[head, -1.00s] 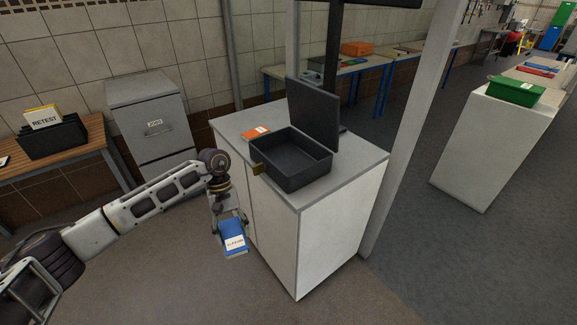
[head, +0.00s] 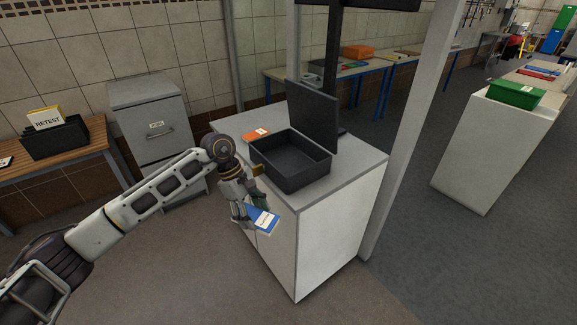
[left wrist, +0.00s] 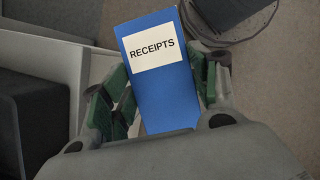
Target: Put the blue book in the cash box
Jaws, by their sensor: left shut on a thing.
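The blue book (head: 264,220), with a white label, is held by my left gripper (head: 251,206) in front of the white counter's near left side. In the left wrist view the book (left wrist: 165,95) shows its label reading RECEIPTS, and the green-padded fingers of my left gripper (left wrist: 160,95) are on both sides of it. The dark grey cash box (head: 290,172) stands open and empty on the counter, its lid (head: 313,113) raised at the back. The held book is outside the box, to its lower left. My right gripper is not in view.
The white counter (head: 335,220) bears the box. An orange book (head: 255,134) lies left of the box. A post (head: 415,120) stands right of the counter. A grey cabinet (head: 155,130) and a wooden table (head: 85,155) with a black file holder (head: 55,138) are at left.

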